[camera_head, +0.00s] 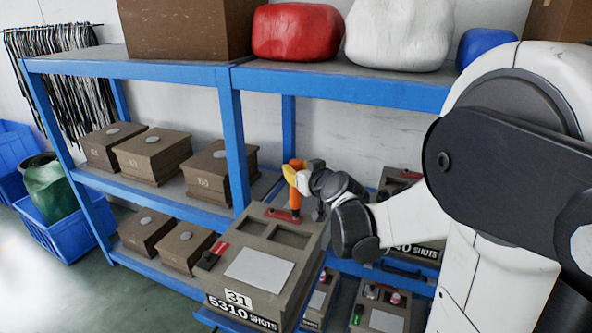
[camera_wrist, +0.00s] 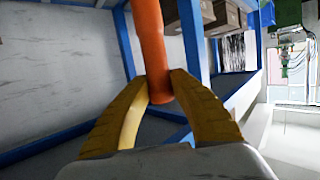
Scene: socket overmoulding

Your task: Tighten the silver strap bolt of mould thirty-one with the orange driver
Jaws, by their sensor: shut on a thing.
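Mould thirty-one (camera_head: 262,270) is a brown box with a white "31" label and "5310 SHOTS" on its front. My gripper (camera_head: 300,168), with yellow fingers, is shut on the orange driver (camera_head: 295,198) above the mould's far side. The driver stands roughly upright, its lower end at a red strap piece (camera_head: 280,214) on the mould's top. In the wrist view the yellow fingers (camera_wrist: 160,88) close around the orange driver (camera_wrist: 151,40). The silver bolt is not clearly visible; I cannot tell whether the driver tip touches it.
A blue rack (camera_head: 232,140) surrounds the work, with an upright left of the gripper and a shelf (camera_head: 340,90) above. Brown moulds (camera_head: 152,155) fill the left shelves. Another mould (camera_head: 415,250) sits right, behind my arm. A red and black piece (camera_head: 213,255) lies on mould thirty-one's left edge.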

